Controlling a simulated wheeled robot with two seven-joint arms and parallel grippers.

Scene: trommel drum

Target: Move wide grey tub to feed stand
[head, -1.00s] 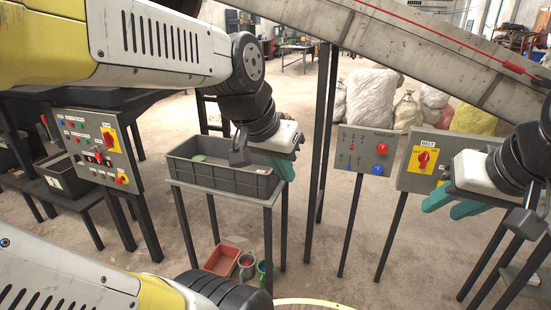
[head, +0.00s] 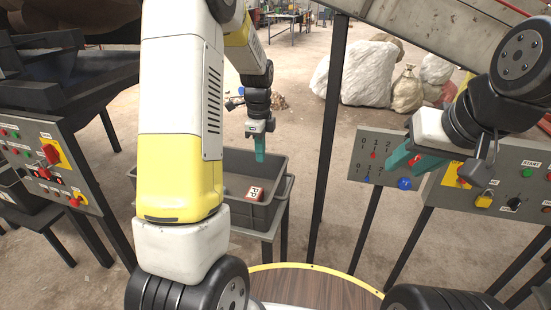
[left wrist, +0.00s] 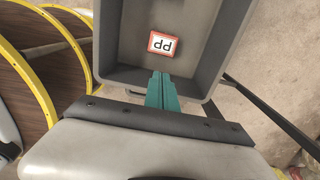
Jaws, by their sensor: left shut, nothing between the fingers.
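A wide grey tub (head: 285,190) stands on a dark-legged stand (head: 282,228), partly hidden behind my left arm. A red-edged card marked PP (head: 255,194) lies inside it. My left gripper (head: 260,157) is shut and empty, pointing down at the tub. In the left wrist view, its teal fingers (left wrist: 162,88) overlap the tub's near wall (left wrist: 125,80), with the card (left wrist: 162,43) beyond them. I cannot tell whether they touch the tub. My right gripper (head: 400,158) is open and empty at the right, in front of the control panels. I cannot tell which stand is the feed stand.
A grey switch panel (head: 365,150) and a control panel with a padlock (head: 520,180) stand to the right. Another control panel (head: 40,165) is at the left. A dark post (head: 328,130) rises right of the tub. A yellow-rimmed round platform (head: 310,285) is in front.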

